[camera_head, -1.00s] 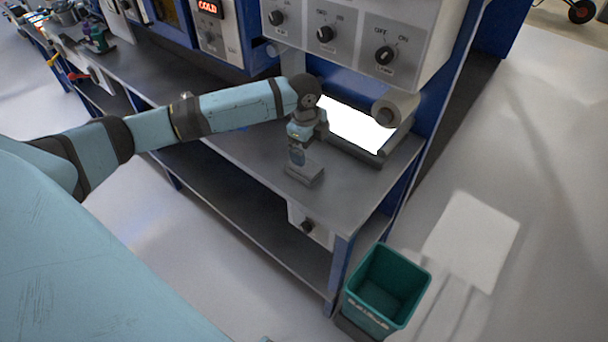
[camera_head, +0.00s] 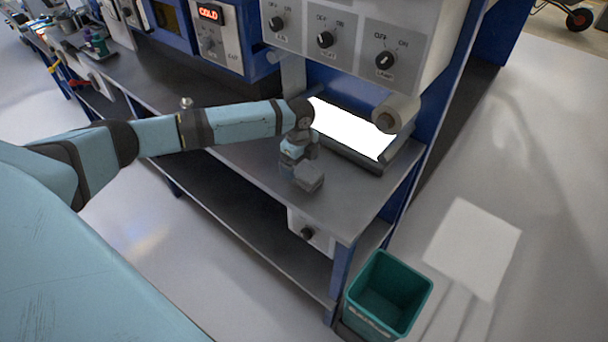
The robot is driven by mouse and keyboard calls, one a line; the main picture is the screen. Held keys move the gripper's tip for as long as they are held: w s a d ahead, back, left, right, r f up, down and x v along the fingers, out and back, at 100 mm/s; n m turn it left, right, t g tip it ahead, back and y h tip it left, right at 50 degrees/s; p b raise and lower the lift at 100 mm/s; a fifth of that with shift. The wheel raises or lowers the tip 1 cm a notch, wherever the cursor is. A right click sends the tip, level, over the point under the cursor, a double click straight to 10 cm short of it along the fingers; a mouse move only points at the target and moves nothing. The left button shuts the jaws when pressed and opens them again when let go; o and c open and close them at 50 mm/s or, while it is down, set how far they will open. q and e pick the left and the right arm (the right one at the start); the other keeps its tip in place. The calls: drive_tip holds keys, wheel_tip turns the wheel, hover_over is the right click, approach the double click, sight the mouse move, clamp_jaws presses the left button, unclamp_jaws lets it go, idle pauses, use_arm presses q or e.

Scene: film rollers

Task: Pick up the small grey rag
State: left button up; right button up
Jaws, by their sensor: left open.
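The small grey rag (camera_head: 309,178) appears as a small pale grey patch at the front part of the bench top, right at the tip of my left gripper. My left gripper (camera_head: 302,169) points down over the bench and is open. Its fingers and the rag are close in colour and small here, so I cannot tell whether they touch. My right gripper is out of view.
The grey bench top (camera_head: 345,215) is clear to the right of the gripper. A bright light panel (camera_head: 350,130) and a roller (camera_head: 397,112) stand behind it, under a control box (camera_head: 350,40). A green bin (camera_head: 388,295) stands on the floor.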

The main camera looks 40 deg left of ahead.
sight(301, 169)
use_arm(q)
wheel_tip(301, 169, down, 3)
drive_tip(key=shift+w+f, duration=0.1)
drive_tip(key=shift+f, duration=0.05)
drive_tip(key=shift+c, duration=0.5)
drive_tip(key=c, duration=0.9)
wheel_tip(301, 169, up, 20)
drive_tip(key=shift+o, duration=0.4)
